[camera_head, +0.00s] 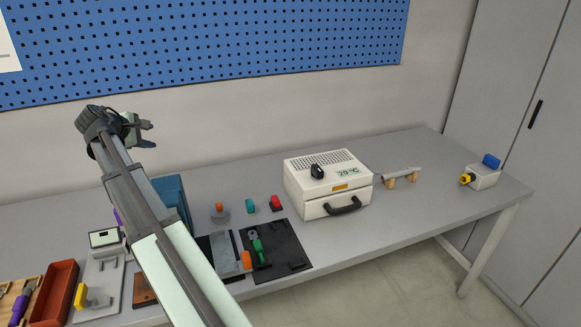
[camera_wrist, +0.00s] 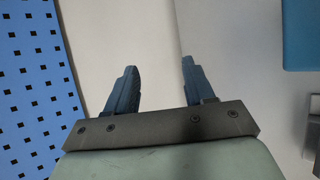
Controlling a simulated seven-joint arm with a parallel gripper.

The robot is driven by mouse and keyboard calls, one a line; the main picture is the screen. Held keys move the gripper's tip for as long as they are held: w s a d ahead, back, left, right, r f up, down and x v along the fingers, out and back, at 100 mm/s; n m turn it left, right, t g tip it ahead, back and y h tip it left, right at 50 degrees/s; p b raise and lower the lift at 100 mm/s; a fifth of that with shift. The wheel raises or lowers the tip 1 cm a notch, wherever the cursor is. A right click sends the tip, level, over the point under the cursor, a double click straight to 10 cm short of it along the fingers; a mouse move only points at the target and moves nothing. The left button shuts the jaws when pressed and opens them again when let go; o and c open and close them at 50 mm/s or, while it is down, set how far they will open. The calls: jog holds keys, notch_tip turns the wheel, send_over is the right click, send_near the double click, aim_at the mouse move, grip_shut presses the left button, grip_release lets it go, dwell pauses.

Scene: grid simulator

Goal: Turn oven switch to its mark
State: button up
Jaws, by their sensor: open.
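The oven (camera_head: 329,184) is a white box with a vented top, standing on the table right of the middle in the head view. Its black switch (camera_head: 317,171) sits on the top face, near a display reading about 20 °C (camera_head: 348,173). The switch's mark is too small to make out. A dark handle (camera_head: 343,206) is on the oven's front. My gripper (camera_head: 146,133) is raised at the left, well away from the oven, in front of the wall. In the wrist view my gripper (camera_wrist: 157,85) has its two blue fingers apart with nothing between them.
The grey table (camera_head: 420,160) has small coloured parts (camera_head: 250,205) and a black plate (camera_head: 285,255) left of the oven. A rod on supports (camera_head: 401,173) and a white device with a blue part (camera_head: 483,177) stand to its right. A blue pegboard (camera_head: 200,40) hangs behind.

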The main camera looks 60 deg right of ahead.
jog(key=s+d+f+m+g+y, duration=0.15)
jog(key=s+d+m, duration=0.25)
jog(key=s+d, duration=0.65)
jog(key=m+t+y, duration=0.3)
jog(key=m+y, duration=0.3)
jog(key=m, duration=0.5)
send_near(318, 168)
jog(key=x, duration=0.9)
jog(key=shift+f, duration=0.1)
grip_shut()
